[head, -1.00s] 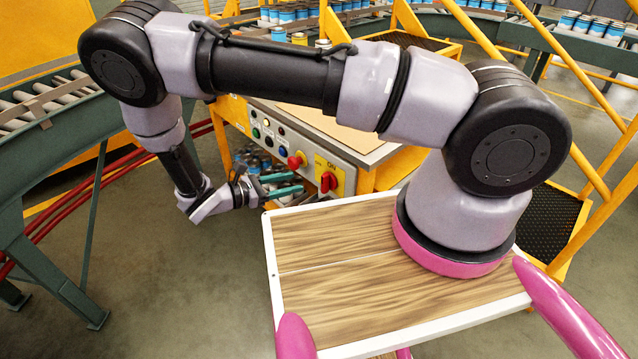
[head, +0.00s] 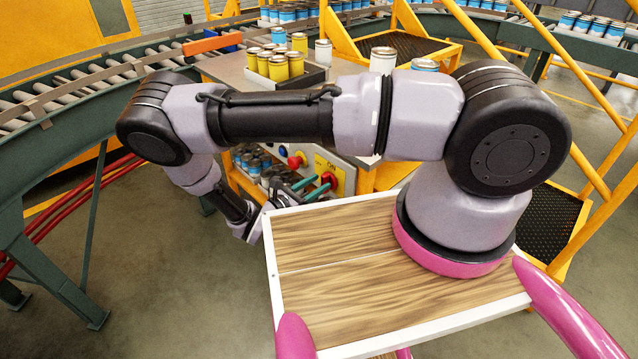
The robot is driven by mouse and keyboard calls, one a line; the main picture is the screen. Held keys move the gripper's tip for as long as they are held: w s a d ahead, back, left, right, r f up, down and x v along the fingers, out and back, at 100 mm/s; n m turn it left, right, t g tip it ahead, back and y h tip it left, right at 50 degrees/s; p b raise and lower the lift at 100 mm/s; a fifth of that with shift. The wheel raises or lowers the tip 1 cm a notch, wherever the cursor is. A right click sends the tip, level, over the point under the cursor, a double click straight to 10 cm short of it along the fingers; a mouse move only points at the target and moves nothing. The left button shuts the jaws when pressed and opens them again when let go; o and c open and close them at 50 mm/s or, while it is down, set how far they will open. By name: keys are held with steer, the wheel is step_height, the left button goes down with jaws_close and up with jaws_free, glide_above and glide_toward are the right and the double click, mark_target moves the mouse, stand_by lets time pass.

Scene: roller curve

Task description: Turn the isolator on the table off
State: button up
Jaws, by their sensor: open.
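The isolator is a red rotary knob (head: 328,179) on a yellow plate (head: 342,179) marked ON, at the right end of the grey panel on the table's (head: 365,152) front. My gripper (head: 312,187) has green fingers. It is open, with the fingers pointing right at the knob and overlapping its lower part in the head view. I cannot tell whether they touch it. The fingers hide part of the knob, so its exact angle is unclear.
A red button (head: 296,161) on a yellow base sits just left of the isolator. My arm hides much of the panel. Yellow cans (head: 285,65) and white cans stand on the table. A roller conveyor (head: 75,93) curves at the left.

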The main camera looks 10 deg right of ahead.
steer(key=shift+w+d, duration=0.25)
steer(key=shift+d, duration=0.2)
jaws_close()
steer(key=shift+n, duration=0.3)
steer(key=shift+w+a+f+n, duration=0.15)
steer(key=shift+w+f+n, duration=0.15)
steer(key=shift+n, duration=2.55)
steer(key=shift+w+a+f+n, duration=0.2)
steer(key=shift+f+n, duration=0.1)
steer(key=shift+n, duration=2.6)
steer(key=shift+w+a+f+n, duration=0.15)
steer(key=shift+w+f+n, duration=0.15)
steer(key=shift+n, duration=2.55)
